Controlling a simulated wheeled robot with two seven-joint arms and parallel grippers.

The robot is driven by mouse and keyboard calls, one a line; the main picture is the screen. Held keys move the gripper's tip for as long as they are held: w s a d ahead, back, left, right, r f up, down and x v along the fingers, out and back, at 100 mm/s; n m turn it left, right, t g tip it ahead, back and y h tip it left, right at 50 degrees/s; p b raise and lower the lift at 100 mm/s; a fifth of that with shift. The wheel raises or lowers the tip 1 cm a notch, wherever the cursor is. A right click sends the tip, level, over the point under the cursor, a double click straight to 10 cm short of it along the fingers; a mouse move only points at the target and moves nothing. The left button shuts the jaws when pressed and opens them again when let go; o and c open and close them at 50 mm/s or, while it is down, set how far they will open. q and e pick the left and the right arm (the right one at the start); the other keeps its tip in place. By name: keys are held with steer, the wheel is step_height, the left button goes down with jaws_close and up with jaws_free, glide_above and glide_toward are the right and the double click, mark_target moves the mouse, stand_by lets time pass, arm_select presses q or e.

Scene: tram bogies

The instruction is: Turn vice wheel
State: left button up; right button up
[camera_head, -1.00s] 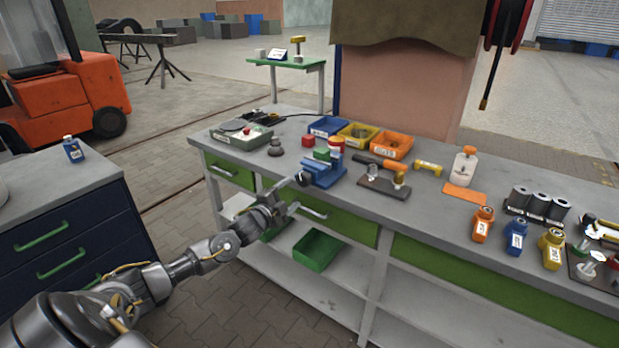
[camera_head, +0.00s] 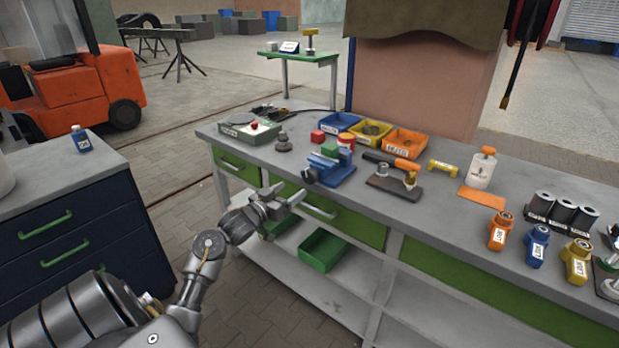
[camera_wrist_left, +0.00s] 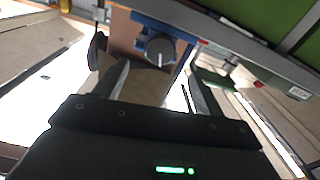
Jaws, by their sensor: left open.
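The blue vice (camera_head: 333,168) stands at the front edge of the grey workbench, with a green block (camera_head: 330,149) at its jaws. Its dark round wheel (camera_head: 309,175) faces the front of the bench. In the left wrist view the wheel (camera_wrist_left: 160,47) shows a pale line on its face, beyond the fingertips. My left gripper (camera_head: 289,192) is open and empty, in front of the bench edge, a little below and left of the wheel. It is apart from the wheel. My left gripper's fingers (camera_wrist_left: 157,75) also show spread in the left wrist view. My right gripper is out of view.
A green drawer (camera_head: 330,212) with a protruding handle is below the bench top.

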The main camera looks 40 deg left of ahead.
mark_target(308, 178)
arm_select(q)
steer(key=w, duration=1)
steer(key=shift+w+a+p, duration=0.1)
steer(key=shift+w+p, duration=0.1)
steer(key=shift+p, duration=0.2)
steer(key=c, duration=1)
